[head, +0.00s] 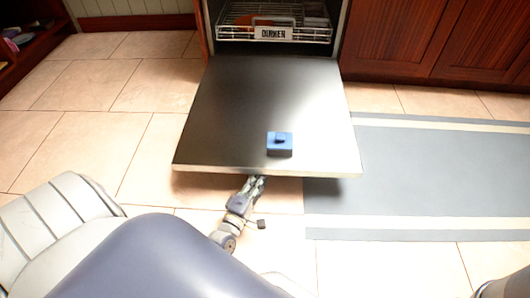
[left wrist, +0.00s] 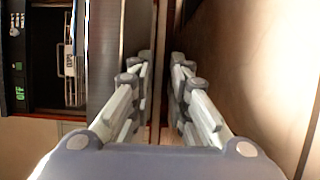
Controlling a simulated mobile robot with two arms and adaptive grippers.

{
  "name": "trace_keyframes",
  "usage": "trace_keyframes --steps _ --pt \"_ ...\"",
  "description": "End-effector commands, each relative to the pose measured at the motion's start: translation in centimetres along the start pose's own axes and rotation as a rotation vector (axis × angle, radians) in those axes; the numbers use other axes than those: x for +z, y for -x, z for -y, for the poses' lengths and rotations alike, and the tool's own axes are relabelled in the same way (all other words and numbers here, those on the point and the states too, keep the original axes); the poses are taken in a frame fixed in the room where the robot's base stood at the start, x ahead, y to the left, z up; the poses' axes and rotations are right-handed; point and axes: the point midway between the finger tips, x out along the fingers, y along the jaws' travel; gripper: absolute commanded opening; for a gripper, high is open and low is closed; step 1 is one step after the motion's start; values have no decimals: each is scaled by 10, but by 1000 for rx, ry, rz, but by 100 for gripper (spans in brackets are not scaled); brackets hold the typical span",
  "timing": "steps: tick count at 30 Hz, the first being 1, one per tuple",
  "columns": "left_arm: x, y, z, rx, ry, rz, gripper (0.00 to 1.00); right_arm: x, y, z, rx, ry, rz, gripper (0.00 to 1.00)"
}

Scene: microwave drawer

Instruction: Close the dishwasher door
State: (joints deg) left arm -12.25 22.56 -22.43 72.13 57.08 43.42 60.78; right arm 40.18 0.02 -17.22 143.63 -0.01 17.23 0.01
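The dishwasher door (head: 270,105) is folded down, lying about level in front of the dishwasher's opening. My left gripper (head: 256,184) is at the door's near edge, its tips partly hidden under that edge. In the left wrist view the door's metal panel (left wrist: 104,45) shows on the left, beside the fingers. The left gripper (left wrist: 162,62) shows a gap between its fingers there, with nothing clearly held. I cannot tell whether a finger touches the door. My right gripper is not in view.
A blue block (head: 279,144) sits on the door near its front edge. A dish rack (head: 274,32) is inside the dishwasher. A grey mat (head: 430,170) lies to the right. Tiled floor (head: 80,150) is clear to the left. Wooden cabinets (head: 440,40) stand at the back right.

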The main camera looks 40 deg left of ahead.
Motion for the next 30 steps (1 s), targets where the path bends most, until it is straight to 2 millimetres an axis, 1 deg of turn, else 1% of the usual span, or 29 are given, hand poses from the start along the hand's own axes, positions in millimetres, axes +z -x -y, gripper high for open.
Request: trace_keyframes --steps 1,3,6,9,13,19,20,21,22,30 --pt "0 -11 3 4 0 0 17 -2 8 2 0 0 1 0" --pt "0 -22 2 3 0 1 17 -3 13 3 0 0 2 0" --pt "0 -34 2 2 -1 0 17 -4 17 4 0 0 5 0" --pt "0 -41 1 2 -1 0 17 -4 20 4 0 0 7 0" --pt "0 -45 0 0 -1 0 17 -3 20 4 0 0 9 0" --pt "0 -45 -1 0 -2 1 17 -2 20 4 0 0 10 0" --pt "0 -45 -1 0 -2 1 12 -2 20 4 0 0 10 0" --pt "0 -45 -1 0 -2 1 3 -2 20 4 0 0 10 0" --pt "0 -45 -1 0 -2 1 0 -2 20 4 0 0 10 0" --pt "0 -45 -2 -1 -1 1 0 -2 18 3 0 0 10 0"
